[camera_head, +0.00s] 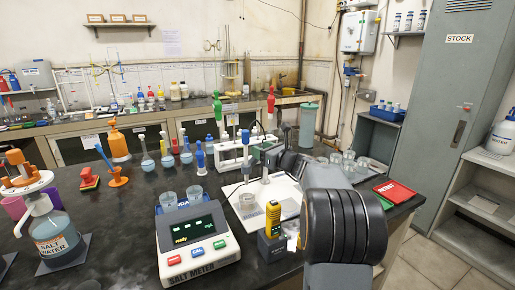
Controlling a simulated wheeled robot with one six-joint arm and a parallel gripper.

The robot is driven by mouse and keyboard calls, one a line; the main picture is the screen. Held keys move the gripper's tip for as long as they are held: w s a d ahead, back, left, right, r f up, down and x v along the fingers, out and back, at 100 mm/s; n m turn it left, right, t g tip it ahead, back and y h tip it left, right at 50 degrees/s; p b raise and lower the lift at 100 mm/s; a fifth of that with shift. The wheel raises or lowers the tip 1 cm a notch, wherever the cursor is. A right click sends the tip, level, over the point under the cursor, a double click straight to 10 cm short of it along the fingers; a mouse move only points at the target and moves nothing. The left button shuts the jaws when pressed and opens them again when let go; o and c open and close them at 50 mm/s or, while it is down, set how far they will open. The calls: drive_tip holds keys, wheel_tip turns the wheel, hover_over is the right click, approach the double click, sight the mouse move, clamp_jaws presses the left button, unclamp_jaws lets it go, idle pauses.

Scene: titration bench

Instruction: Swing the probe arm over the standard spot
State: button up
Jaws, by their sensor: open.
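The probe arm is partly hidden by my own arm. A thin post with a pale foot (265,180) stands on a white mat (285,192), and a slim probe (246,172) hangs above a glass beaker (247,201) at the mat's left. I cannot tell whether the probe dips into it. The mat's right part is hidden by my arm, and I cannot read which spot is the standard one. My gripper (272,157) is small and dark at the far end of my arm, close to the post. It is open; I cannot tell if it touches the probe arm.
A salt meter (196,245) with two beakers behind it stands in front left of the mat. A yellow handheld device (272,222) is at the mat's front edge. A burette rack (234,150) is behind. Several small beakers (348,160) and a red pad (394,192) are right.

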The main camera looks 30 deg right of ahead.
drive_tip(key=shift+x, duration=1.25)
drive_tip(key=shift+c, duration=0.4)
clamp_jaws()
